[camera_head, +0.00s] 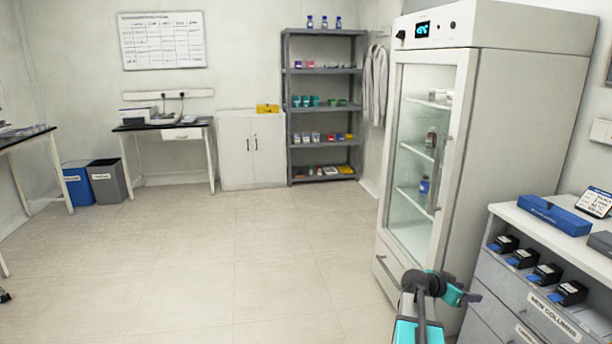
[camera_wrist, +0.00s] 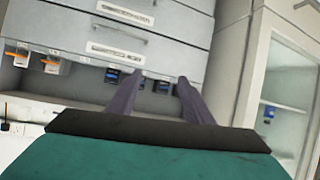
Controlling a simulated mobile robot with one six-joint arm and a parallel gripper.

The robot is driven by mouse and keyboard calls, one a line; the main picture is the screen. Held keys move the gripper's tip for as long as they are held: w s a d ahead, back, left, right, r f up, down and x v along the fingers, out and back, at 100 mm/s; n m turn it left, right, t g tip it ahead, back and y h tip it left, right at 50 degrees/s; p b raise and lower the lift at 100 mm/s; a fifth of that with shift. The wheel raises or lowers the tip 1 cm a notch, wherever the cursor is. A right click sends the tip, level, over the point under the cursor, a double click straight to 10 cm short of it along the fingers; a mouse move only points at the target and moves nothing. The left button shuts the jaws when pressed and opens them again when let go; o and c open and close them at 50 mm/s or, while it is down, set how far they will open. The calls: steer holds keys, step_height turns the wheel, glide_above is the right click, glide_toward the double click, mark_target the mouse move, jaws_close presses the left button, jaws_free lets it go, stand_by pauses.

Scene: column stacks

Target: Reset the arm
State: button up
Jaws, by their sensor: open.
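My gripper (camera_head: 468,297) shows at the bottom right of the head view, at the end of my teal and dark arm. It is held in front of the glass-door cabinet and left of the drawer unit. In the wrist view my gripper (camera_wrist: 160,82) has two purple-grey fingers standing apart, with nothing between them. Beyond the fingers is the drawer unit (camera_wrist: 170,22), which appears upside down there, with dark blue-fronted boxes in its open shelf.
The tall glass-door cabinet (camera_head: 480,100) stands close to my arm. The drawer unit (camera_head: 505,285) at the right holds a blue case (camera_head: 553,214) on top. A grey shelf rack (camera_head: 324,126) and white cupboard (camera_head: 251,160) stand at the back. Open floor (camera_head: 200,250) lies to the left.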

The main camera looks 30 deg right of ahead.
steer(key=w+a+f+n+t+y+p, duration=0.1)
steer(key=w+a+f+n, duration=0.1)
steer(key=w+a+f, duration=0.35)
steer(key=w+a+f+n+t+y+p, duration=0.1)
steer(key=w+a+f, duration=0.2)
steer(key=a+f, duration=0.45)
steer(key=a+f+n+y+p, duration=0.1)
steer(key=a+f+n+y, duration=0.1)
steer(key=a+f, duration=0.5)
steer(key=a+f+n+y+p, duration=0.1)
steer(key=a+f+p, duration=0.1)
steer(key=a, duration=0.9)
steer(key=s+a+f+n+g+y+p, duration=0.1)
steer(key=s+a+f+n, duration=0.1)
steer(key=s+a+f, duration=0.45)
steer(key=s+a+f+n+g+y+p, duration=0.1)
steer(key=a+f+n+y, duration=0.15)
steer(key=a, duration=0.65)
steer(key=s+a+f+n+g+y, duration=0.2)
steer(key=s+a+n, duration=0.2)
steer(key=s+a, duration=0.4)
steer(key=s+a+f+n+g+y, duration=0.1)
steer(key=s+a+n+g+y, duration=0.1)
steer(key=s+a, duration=0.6)
steer(key=shift+s+a+f+n+p, duration=0.2)
steer(key=shift+s+f+n+p, duration=0.2)
steer(key=shift+n, duration=0.45)
steer(key=shift+w, duration=0.1)
